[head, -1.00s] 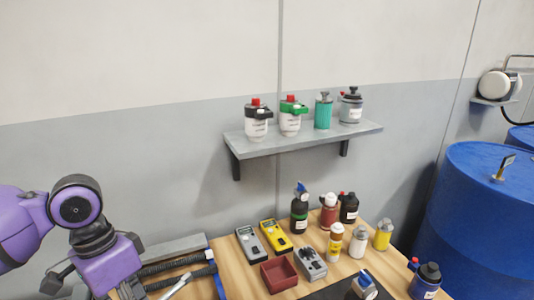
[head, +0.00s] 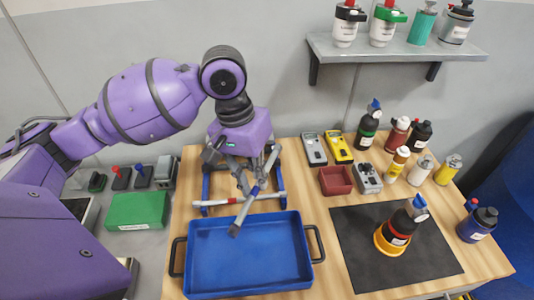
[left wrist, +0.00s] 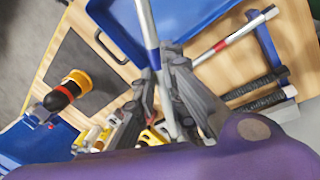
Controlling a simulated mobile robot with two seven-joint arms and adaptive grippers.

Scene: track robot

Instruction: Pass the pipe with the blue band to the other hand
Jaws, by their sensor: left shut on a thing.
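My left gripper (head: 247,182) is above the table, just behind the blue tray, pointing down. It is shut on a grey metal pipe with a blue band (head: 245,207), which slants with its lower end near the tray's back rim. The pipe also shows in the left wrist view (left wrist: 146,22), passing between the fingers (left wrist: 163,85), with the blue band close to the fingertips. A second pipe, with a red band (head: 232,200), lies across the blue rack (head: 205,187) behind the tray. My right gripper shows in neither view.
An empty blue tray (head: 248,250) with black handles stands at the table's front. To its right lies a black mat (head: 350,230) bearing a dark bottle in a yellow ring (head: 388,240). Several bottles, meters and a red box (head: 335,180) stand behind the mat. A green case (head: 138,210) is left.

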